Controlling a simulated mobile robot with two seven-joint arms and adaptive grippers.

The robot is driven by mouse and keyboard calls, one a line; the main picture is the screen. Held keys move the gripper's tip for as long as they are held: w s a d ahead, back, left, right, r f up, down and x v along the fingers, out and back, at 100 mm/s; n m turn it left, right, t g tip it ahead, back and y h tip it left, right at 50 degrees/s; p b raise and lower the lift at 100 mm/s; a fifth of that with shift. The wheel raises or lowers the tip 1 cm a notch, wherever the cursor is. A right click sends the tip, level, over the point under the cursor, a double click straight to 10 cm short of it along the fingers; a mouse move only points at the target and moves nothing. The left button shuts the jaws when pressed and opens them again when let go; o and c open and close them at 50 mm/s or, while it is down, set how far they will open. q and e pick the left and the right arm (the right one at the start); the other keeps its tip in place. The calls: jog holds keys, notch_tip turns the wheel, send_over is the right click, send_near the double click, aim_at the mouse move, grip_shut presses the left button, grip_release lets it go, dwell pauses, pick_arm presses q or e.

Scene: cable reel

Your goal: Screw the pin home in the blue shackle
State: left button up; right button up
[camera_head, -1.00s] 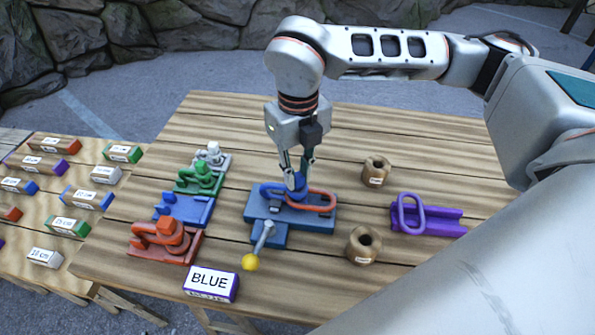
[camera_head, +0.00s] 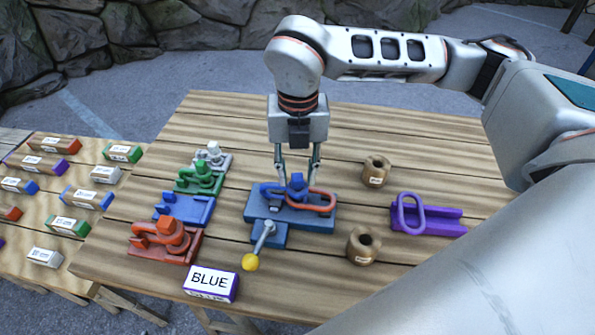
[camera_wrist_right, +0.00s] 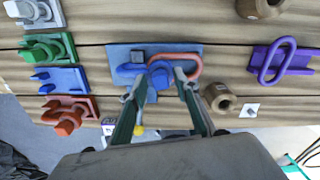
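The blue shackle (camera_head: 268,190) lies on the blue fixture (camera_head: 318,223) in the middle of the table, beside an orange link (camera_head: 325,208). The pin's blue head (camera_head: 297,181) stands up where shackle and link meet; it also shows in the right wrist view (camera_wrist_right: 160,76). How deep the pin sits is hidden. My right gripper (camera_head: 297,177) points down over it with fingers spread. In the right wrist view its fingertips (camera_wrist_right: 160,82) lie on either side of the pin head, with gaps visible. My left gripper is out of view.
A lever with a yellow ball (camera_head: 250,262) projects from the fixture's front. A BLUE sign (camera_head: 211,284) stands at the table's front. Red (camera_head: 165,243), blue (camera_head: 184,209) and green holders stand left; two brown nuts (camera_head: 376,171) and a purple holder (camera_head: 428,219) stand right.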

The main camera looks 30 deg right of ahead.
dwell(0.5)
jog(key=shift+r+p, duration=1.05)
jog(key=shift+r, duration=1.2)
